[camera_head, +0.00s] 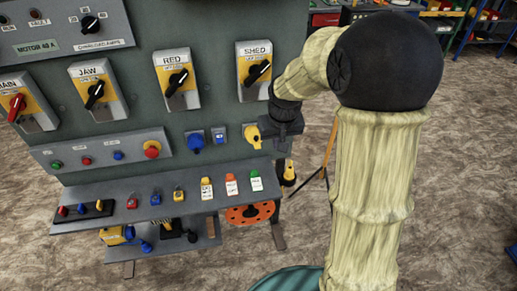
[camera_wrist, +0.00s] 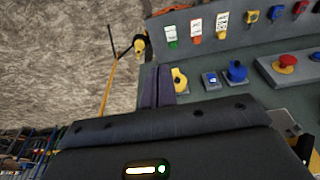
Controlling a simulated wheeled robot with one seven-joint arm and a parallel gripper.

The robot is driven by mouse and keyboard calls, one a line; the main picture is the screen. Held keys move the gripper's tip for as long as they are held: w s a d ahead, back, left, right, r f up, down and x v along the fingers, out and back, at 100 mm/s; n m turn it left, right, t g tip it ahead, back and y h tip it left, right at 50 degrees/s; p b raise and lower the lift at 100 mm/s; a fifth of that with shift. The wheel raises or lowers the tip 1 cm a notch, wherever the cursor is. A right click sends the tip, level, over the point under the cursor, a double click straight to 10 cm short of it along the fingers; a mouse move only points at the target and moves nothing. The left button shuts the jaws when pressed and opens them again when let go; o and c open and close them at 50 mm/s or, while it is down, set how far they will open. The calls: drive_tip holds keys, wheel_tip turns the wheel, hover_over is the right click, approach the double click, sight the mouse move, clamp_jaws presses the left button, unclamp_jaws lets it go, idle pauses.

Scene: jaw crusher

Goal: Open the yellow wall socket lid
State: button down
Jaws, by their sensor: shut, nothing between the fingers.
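The yellow wall socket (camera_head: 253,137) is on the lower right of the grey panel, right of the blue socket. It also shows in the wrist view (camera_wrist: 180,82), close beside my fingers. My gripper (camera_head: 270,126) is at the panel's right edge, just right of the yellow socket. In the wrist view my gripper (camera_wrist: 158,72) has its two dark fingers together with nothing between them. Whether the fingers touch the lid, I cannot tell. The lid's exact angle is too small to make out.
A blue socket (camera_head: 195,143) and a small blue switch box (camera_head: 219,136) sit left of the yellow socket. The SHED switch (camera_head: 254,71) is above. A shelf (camera_head: 100,197) with padlocks and tags juts out below. Open floor lies right of the panel.

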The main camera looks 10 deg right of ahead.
drive_tip(key=s+f+m+t+b, duration=0.25)
drive_tip(key=s+f+b, duration=0.35)
drive_tip(key=f, duration=0.5)
drive_tip(key=w+a+f+m+t+y+b, duration=0.3)
drive_tip(key=w+a+f+m+y+b, duration=0.15)
drive_tip(key=w+f+b, duration=0.35)
drive_tip(key=w+a+f+m+t+y+b, duration=0.25)
drive_tip(key=w+a+f+m+b, duration=0.3)
drive_tip(key=f, duration=0.55)
drive_tip(key=w+d+f+m+t+h+b, duration=0.1)
drive_tip(key=d+m+t+b, duration=0.1)
drive_tip(key=m+t+b, duration=0.2)
drive_tip(key=w+d+f+m+t+h+b, duration=0.1)
drive_tip(key=w+d+m+t+b, duration=0.1)
drive_tip(key=m, duration=0.9)
drive_tip(key=w+d+f+m+t+h+b, duration=0.1)
drive_tip(key=w+d+m+t+h+b, duration=0.1)
drive_tip(key=m+t+b, duration=0.4)
drive_tip(key=shift+w+d+f+m, duration=0.2)
drive_tip(key=shift+w+d+m, duration=0.05)
drive_tip(key=shift+d+m, duration=0.4)
drive_tip(key=shift+d+r+m+t+h+b, duration=0.1)
drive_tip(key=shift+d+m+t+h+b, duration=0.25)
drive_tip(key=shift+m+t+h, duration=0.15)
drive_tip(key=shift+r, duration=0.15)
